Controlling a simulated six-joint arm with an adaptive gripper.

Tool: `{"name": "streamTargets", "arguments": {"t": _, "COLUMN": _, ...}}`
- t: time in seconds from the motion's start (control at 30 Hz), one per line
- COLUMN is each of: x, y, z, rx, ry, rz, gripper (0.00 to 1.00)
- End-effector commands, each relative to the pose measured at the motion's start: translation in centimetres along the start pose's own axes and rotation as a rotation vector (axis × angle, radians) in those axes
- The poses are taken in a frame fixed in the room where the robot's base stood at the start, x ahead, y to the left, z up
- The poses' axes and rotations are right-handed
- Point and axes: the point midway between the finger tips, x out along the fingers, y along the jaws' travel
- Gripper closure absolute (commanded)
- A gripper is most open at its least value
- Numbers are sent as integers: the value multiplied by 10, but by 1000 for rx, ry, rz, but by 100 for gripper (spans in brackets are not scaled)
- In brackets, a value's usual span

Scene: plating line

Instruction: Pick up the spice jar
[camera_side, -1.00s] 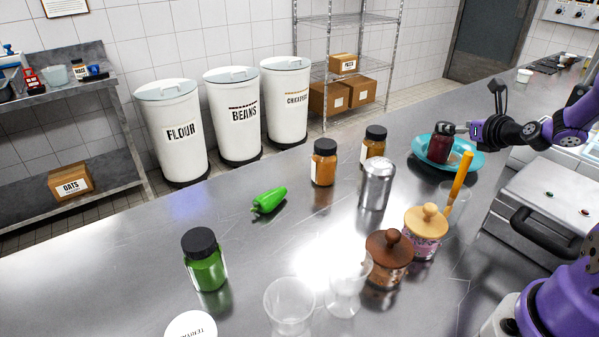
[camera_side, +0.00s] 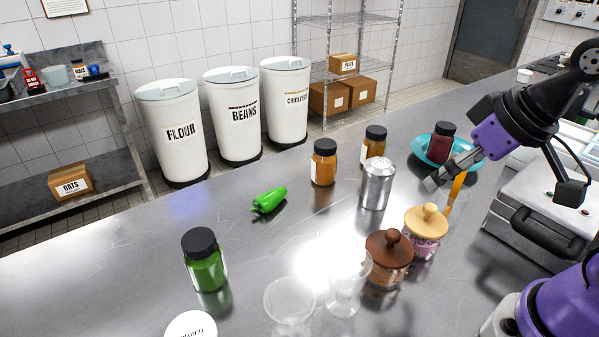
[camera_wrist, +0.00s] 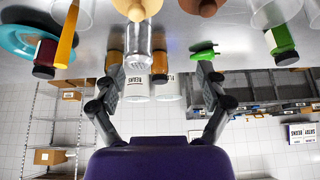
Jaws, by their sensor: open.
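Several dark-lidded jars could be the spice jar; which one is meant I cannot tell. A dark red jar (camera_side: 441,148) stands upright in a blue bowl (camera_side: 468,160); it also shows at left in the wrist view (camera_wrist: 45,54). Two orange-brown jars, one nearer (camera_side: 323,167) and one farther (camera_side: 374,147), stand mid-counter. A green jar (camera_side: 205,268) stands at front left and shows at right in the wrist view (camera_wrist: 280,42). My gripper (camera_side: 434,182) is open and empty, in front of the bowl and right of the metal shaker. Its spread fingers show in the wrist view (camera_wrist: 158,78).
The metal-topped shaker (camera_side: 377,187), two wooden-lidded jars, brown (camera_side: 389,262) and pale (camera_side: 425,236), and an orange stick (camera_side: 457,188) crowd the area near my gripper. Clear glasses (camera_side: 290,305) stand in front. Counter around the green pepper (camera_side: 269,200) is free.

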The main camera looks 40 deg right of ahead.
Motion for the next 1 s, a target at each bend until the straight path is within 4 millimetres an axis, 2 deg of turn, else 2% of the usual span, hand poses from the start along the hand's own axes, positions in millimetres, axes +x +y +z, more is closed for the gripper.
{"name": "streamTargets", "arguments": {"t": 0.33, "x": -1, "y": 0, "z": 1, "rx": -19, "ry": -3, "rz": 0, "gripper": 15}}
{"name": "streamTargets", "arguments": {"t": 0.37, "x": -1, "y": 0, "z": 1, "rx": -19, "ry": -3, "rz": 0, "gripper": 0}}
{"name": "streamTargets", "arguments": {"t": 0.8, "x": 0, "y": -1, "z": 0, "rx": -10, "ry": 0, "rz": -3, "gripper": 0}}
{"name": "streamTargets", "arguments": {"t": 0.9, "x": 5, "y": -9, "z": -10, "rx": 54, "ry": 15, "rz": -26, "gripper": 0}}
{"name": "streamTargets", "arguments": {"t": 1.0, "x": 19, "y": -29, "z": -32, "rx": 220, "ry": 44, "rz": -93, "gripper": 0}}
